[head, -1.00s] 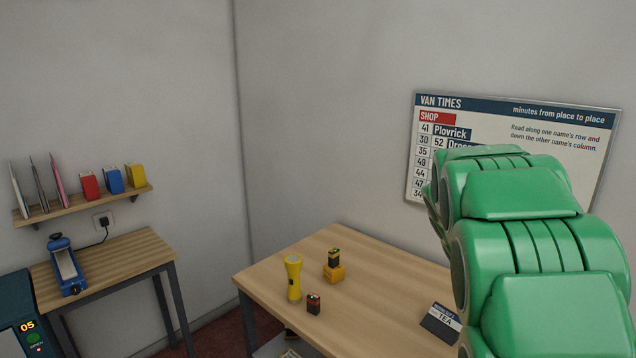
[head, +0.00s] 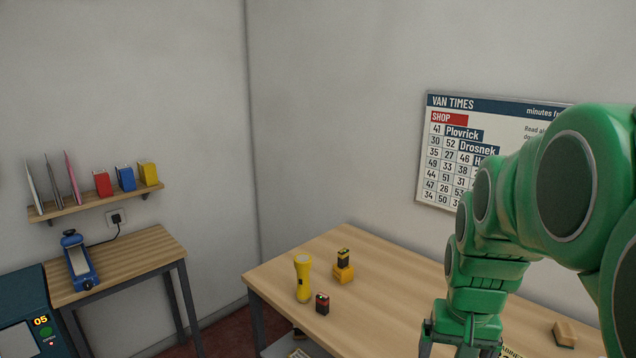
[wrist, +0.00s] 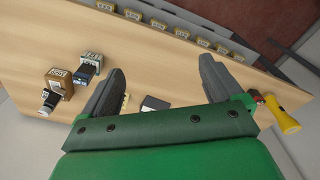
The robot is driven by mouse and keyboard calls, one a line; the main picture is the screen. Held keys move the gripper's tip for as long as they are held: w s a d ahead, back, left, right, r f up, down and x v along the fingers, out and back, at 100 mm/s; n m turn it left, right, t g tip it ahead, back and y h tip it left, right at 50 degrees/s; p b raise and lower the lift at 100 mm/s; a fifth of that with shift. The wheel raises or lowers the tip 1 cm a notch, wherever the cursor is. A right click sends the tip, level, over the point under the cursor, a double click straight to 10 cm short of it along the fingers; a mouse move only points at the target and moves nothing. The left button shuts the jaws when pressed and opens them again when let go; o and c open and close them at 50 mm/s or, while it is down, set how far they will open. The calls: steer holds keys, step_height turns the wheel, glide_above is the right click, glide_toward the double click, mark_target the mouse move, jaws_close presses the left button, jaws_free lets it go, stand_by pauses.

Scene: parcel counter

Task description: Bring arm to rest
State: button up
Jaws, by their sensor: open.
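My green arm fills the right of the head view, and my gripper (head: 458,346) hangs at its lower end over the table (head: 390,262), cut off by the bottom edge. In the wrist view my gripper (wrist: 160,84) has its two dark fingers wide apart, with nothing held between them. The tabletop (wrist: 150,55) lies beyond the fingers.
A yellow torch (head: 303,278), a dark battery (head: 322,304) and a battery on a yellow block (head: 343,273) stand on the table's left part. A wooden block (head: 565,333) lies at right. Small boxes (wrist: 60,83) stand at left in the wrist view. The table's middle is clear.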

steer(key=s+a+n, duration=0.1)
steer(key=s+a, duration=0.1)
steer(key=s, duration=0.3)
steer(key=s+a+f+g, duration=0.1)
steer(key=s+a, duration=0.2)
steer(key=s, duration=0.3)
steer(key=s+a+n+g, duration=0.1)
steer(key=s+a, duration=0.1)
steer(key=s, duration=0.4)
steer(key=shift+a+f+n, duration=0.2)
steer(key=shift+a+n, duration=0.05)
steer(key=shift+n, duration=0.05)
